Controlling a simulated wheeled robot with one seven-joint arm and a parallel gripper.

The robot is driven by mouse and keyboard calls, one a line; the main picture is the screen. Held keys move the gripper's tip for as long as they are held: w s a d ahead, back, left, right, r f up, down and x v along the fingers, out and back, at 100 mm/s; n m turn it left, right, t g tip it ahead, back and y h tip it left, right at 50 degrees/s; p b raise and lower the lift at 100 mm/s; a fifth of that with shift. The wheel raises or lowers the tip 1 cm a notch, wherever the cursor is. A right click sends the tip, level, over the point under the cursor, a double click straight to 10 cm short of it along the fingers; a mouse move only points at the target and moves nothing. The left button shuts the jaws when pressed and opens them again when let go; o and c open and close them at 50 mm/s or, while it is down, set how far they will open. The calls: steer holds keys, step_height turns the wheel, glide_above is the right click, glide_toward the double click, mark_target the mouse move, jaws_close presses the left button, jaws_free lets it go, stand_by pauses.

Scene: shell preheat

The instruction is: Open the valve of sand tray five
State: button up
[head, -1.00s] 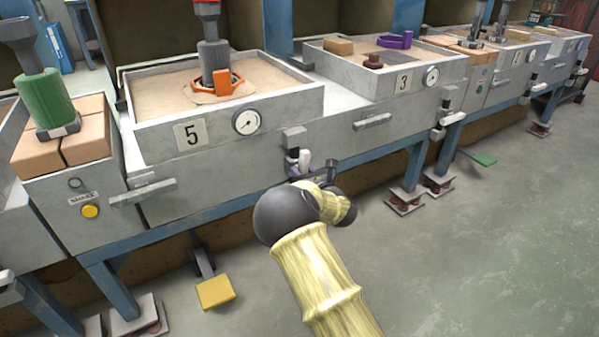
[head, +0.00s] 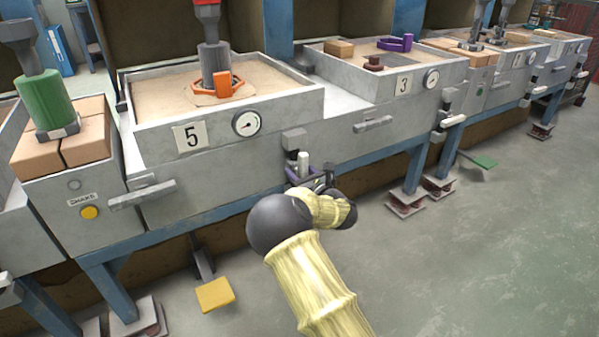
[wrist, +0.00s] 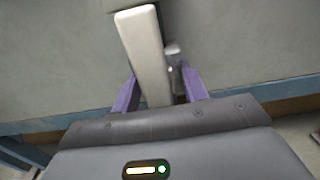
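Sand tray five (head: 155,142) is a grey, sand-filled box with a "5" label and a round gauge. At its front right, a valve (head: 294,141) has a pale lever (head: 304,165) hanging down. My gripper (head: 309,178) is at the lever, partly hidden by my wrist in the head view. In the wrist view, the pale lever (wrist: 147,55) runs down between the two purple fingers of my gripper (wrist: 160,78). The fingers are apart; the left one is close to the lever, and a gap shows on the right. Whether either finger touches it I cannot tell.
A small grey stem (wrist: 174,58) stands beside the lever, near the right finger. A grey bar handle (head: 142,194) juts from the front at left. Tray three (head: 385,85) is to the right. Blue legs stand below; open floor (head: 480,260) lies at right.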

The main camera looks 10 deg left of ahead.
steer(key=shift+s+d+r+p, duration=0.15)
steer(key=shift+s+d+p, duration=0.25)
steer(key=shift+s, duration=0.05)
steer(key=p+v, duration=0.5)
steer(key=v, duration=1.1)
steer(key=shift+p, duration=0.3)
steer(key=shift+s, duration=0.1)
